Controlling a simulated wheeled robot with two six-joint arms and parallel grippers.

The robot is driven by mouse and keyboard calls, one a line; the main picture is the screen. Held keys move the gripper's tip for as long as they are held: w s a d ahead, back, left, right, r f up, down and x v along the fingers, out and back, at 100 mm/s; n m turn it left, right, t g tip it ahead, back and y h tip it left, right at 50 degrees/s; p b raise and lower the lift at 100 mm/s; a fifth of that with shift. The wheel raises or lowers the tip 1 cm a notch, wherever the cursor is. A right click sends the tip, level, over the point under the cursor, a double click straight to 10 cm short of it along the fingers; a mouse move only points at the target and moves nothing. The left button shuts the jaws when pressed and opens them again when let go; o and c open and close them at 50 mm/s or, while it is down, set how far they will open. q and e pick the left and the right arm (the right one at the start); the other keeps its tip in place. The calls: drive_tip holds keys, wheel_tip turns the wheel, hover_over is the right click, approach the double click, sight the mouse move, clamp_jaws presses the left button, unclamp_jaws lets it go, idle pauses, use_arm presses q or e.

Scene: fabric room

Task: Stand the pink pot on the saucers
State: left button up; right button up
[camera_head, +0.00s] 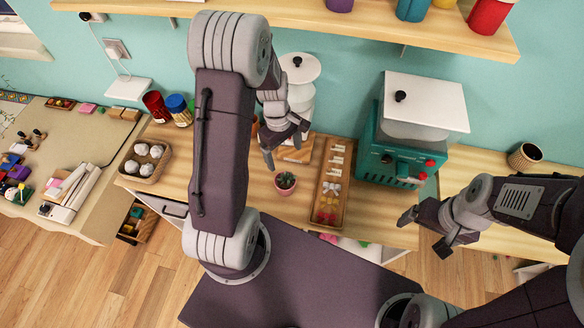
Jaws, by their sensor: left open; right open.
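The pink pot (285,190) stands upright on the wooden counter with a small green plant in it. My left gripper (284,146) is open just behind and above the pot, apart from it in the picture, with nothing visible between its fingers. My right gripper (425,235) is open and empty near the counter's front right edge, well to the right of the pot. I cannot make out any saucers for certain; my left arm hides part of the counter.
A long wooden tray (346,152) with small items lies right of the pot. A teal machine (372,160) stands behind it on the right. A basket (145,168) of white balls is at the left. A wooden shelf (380,28) overhangs the back.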

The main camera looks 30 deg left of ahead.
use_arm(q)
drive_tip(key=s+f, duration=0.2)
drive_tip(key=s, duration=0.1)
hover_over(285, 183)
drive_tip(key=f, duration=0.5)
drive_tip(key=w+f, duration=0.1)
drive_tip(key=f, duration=0.2)
drive_tip(key=shift+a, duration=0.4)
drive_tip(key=shift+s+f, duration=0.1)
drive_tip(key=shift+s, duration=0.05)
drive_tip(key=shift+s+d, duration=0.1)
drive_tip(key=shift+s, duration=0.1)
drive_tip(key=f, duration=0.4)
drive_tip(key=shift+d+f+b, duration=0.3)
drive_tip(key=shift+f, duration=0.2)
drive_tip(key=shift+s, duration=0.1)
drive_tip(key=shift+c, duration=0.3)
drive_tip(key=shift+s, duration=0.1)
drive_tip(key=c, duration=1.6)
use_arm(e)
drive_tip(key=shift+s+f, duration=0.1)
drive_tip(key=shift+s, duration=0.85)
use_arm(q)
drive_tip(key=shift+r, duration=0.2)
